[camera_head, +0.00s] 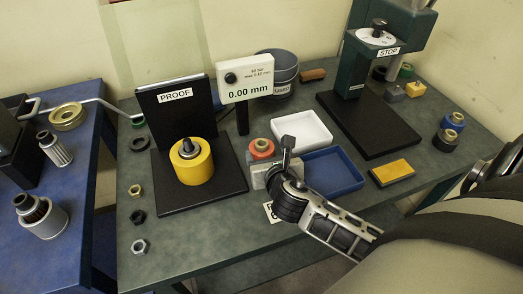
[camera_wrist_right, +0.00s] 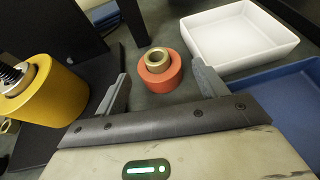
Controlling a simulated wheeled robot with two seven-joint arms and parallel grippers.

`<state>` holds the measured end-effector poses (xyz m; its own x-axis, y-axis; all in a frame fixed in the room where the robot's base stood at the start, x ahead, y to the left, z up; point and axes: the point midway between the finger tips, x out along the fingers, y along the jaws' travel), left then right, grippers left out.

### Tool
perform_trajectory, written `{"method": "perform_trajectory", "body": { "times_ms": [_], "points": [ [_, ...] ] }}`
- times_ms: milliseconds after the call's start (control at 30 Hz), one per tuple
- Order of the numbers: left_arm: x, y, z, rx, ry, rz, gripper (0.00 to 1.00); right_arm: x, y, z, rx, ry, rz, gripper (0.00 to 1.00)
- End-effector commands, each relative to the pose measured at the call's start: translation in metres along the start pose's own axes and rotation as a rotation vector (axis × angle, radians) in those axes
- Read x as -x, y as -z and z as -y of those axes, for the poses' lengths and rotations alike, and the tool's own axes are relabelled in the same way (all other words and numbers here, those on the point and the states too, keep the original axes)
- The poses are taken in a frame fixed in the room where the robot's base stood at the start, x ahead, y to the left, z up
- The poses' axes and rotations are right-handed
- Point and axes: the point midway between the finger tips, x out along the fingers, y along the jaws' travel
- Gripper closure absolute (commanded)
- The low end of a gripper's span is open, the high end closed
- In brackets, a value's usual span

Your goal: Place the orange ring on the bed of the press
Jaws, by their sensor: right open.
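The orange ring (camera_head: 261,149) stands on the green bench, with a brass-coloured collar in its top. It also shows in the right wrist view (camera_wrist_right: 160,78), ahead of the jaws. My right gripper (camera_head: 272,163) is open and empty, just in front of the ring and apart from it. In the right wrist view its two fingers (camera_wrist_right: 160,88) point toward the ring, one to each side. My left gripper is out of view.
A white tray (camera_head: 302,132) and a blue tray (camera_head: 335,174) lie between ring and press. The PROOF stand with a yellow cylinder (camera_head: 193,166) is left of the ring. The gauge display (camera_head: 245,84) stands behind it. A yellow block (camera_head: 392,172) lies before the press.

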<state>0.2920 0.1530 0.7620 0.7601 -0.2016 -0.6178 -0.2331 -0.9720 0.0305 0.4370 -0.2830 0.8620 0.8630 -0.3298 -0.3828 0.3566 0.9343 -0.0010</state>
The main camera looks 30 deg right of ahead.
Motion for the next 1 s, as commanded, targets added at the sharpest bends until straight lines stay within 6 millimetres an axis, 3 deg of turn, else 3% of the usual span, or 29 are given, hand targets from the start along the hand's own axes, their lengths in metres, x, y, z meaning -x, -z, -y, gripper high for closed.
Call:
{"method": "perform_trajectory", "body": {
  "times_ms": [167, 500, 767, 1000],
  "points": [
    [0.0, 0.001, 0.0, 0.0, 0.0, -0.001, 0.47, -0.011, -0.001, -0.001, -0.002, 0.0, 0.0, 0.28],
    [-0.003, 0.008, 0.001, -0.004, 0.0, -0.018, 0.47, -0.056, -0.001, -0.003, -0.001, -0.001, 0.0, 0.28],
    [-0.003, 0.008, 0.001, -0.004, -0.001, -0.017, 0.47, -0.058, 0.0, -0.003, 0.0, -0.002, -0.001, 0.28],
    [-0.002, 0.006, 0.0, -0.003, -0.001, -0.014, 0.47, -0.058, -0.003, -0.003, -0.001, -0.003, 0.005, 0.91]
  ]
}}
